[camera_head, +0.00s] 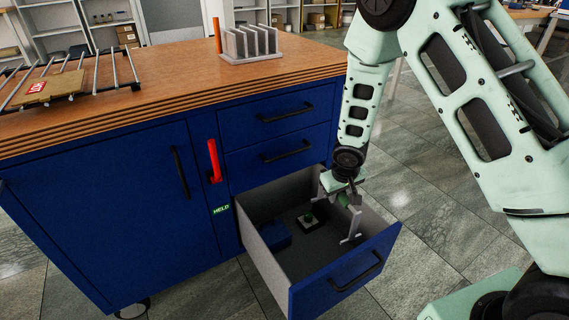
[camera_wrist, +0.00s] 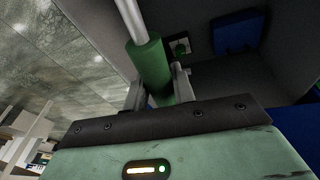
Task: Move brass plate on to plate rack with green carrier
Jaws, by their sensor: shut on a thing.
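The brass plate (camera_head: 50,88) lies flat on a rack of metal bars at the left end of the wooden worktop, with a red label on it. The grey slotted plate rack (camera_head: 250,44) stands at the back of the worktop, its slots looking empty, with an orange post beside it. My gripper (camera_head: 343,198) is inside the open drawer, shut on the green grip of the carrier (camera_head: 356,221). The wrist view shows the green carrier grip (camera_wrist: 149,62) between both fingers, with a metal rod running from it. The carrier's lower end is partly hidden.
The open drawer (camera_head: 345,284) holds a blue block (camera_head: 273,234) and a small pad with a green knob (camera_head: 310,219). A red handle (camera_head: 214,160) stands on the cabinet front above a green "HELD" sign. The worktop between the bars and plate rack is clear.

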